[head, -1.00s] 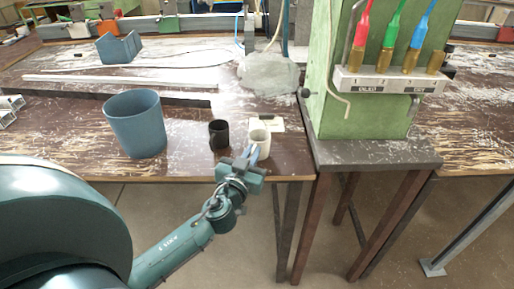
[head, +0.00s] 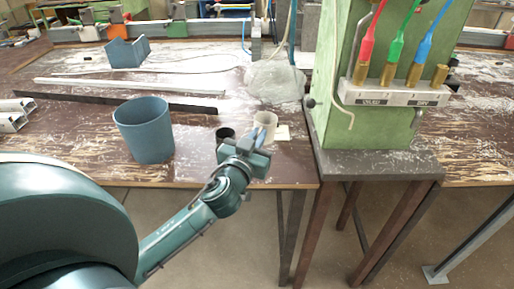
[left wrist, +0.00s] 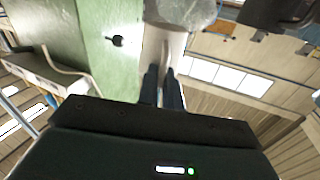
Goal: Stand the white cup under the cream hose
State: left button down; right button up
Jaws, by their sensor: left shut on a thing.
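The white cup (head: 265,121) is held upright just above the brown table near its front edge. My left gripper (head: 262,137) is shut on its near side. In the left wrist view the two dark fingers (left wrist: 164,88) close on the pale cup (left wrist: 166,45), which has a handle-like ridge between them. The cream hose (head: 350,119) seems to be the thin curved tube at the green cabinet's lower left front. It also shows in the left wrist view (left wrist: 62,65). The cup is left of it and apart from it. My right gripper is not in view.
A black cup (head: 224,135) stands just left of my gripper, partly hidden. A blue bucket (head: 146,134) is further left. The green cabinet (head: 330,85) has a dark ledge (head: 375,166). A clear bag-like heap (head: 275,83) lies behind.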

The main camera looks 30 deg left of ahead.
pick_arm(q)
jog(key=s+d+f+m+h+b, duration=0.15)
jog(key=d+h, duration=0.25)
jog(key=d, duration=0.8)
jog(key=s+d+f+m+h+b, duration=0.1)
jog(key=s+d+m+h, duration=0.25)
jog(key=d, duration=0.95)
jog(key=shift+n, duration=0.4)
jog(key=shift+w+a+f, duration=0.3)
jog(key=shift+w+a, duration=1.05)
jog(key=shift+w, duration=0.85)
jog(key=shift+w+a+f, duration=0.3)
jog(key=shift+w+a, duration=1.05)
jog(key=shift+w, duration=0.8)
jog(key=shift+w+a+f, duration=0.3)
jog(key=shift+w+a, duration=1.05)
jog(key=shift+w, duration=0.85)
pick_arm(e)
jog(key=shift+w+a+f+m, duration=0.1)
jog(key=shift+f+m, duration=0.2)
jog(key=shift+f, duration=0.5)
pick_arm(q)
jog(key=shift+d, duration=0.1)
jog(key=shift+f+b, duration=0.3)
jog(key=shift+f, duration=0.05)
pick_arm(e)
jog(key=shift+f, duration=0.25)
pick_arm(q)
jog(key=c, duration=1.5)
grip_release()
